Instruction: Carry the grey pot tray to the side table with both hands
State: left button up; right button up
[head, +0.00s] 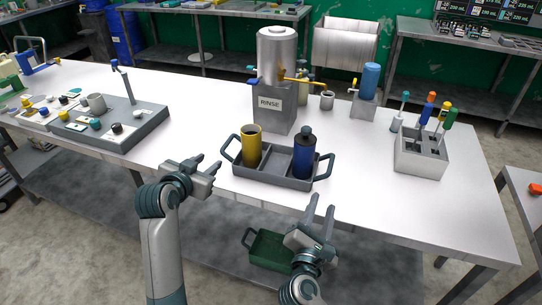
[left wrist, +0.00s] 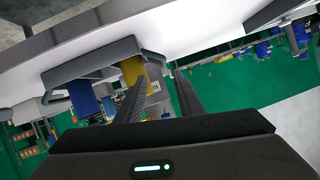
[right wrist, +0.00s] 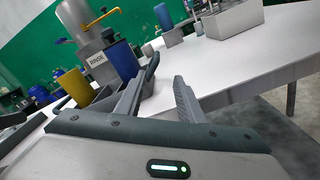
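The grey pot tray (head: 268,178) sits near the front edge of the long white-topped table, with a loop handle at each end. A yellow pot (head: 251,150) stands in its left compartment and a dark blue bottle-like pot (head: 303,158) in its right; the middle one looks empty. My left gripper (head: 211,162) is open and empty, just left of the left handle (head: 230,148). My right gripper (head: 322,204) is open and empty, in front of and below the right handle (head: 326,168). In the right wrist view, that handle (right wrist: 153,66) appears beyond the fingers.
A grey table (head: 522,190) with an orange item stands at the right edge, across a floor gap. A rinse stand (head: 270,105) is behind the tray, a tool block (head: 420,155) right, a sample board (head: 110,130) left. A green tray (head: 268,250) lies on the lower shelf.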

aim_at(226, 144)
pick_arm(q)
jog(key=shift+w+a+r, duration=0.25)
jog(key=shift+w+r, duration=0.1)
jog(key=shift+w, duration=0.05)
pick_arm(e)
jog(key=shift+w+a+r, duration=0.2)
jog(key=shift+w+r, duration=0.15)
pick_arm(q)
jog(key=shift+s+d, duration=0.1)
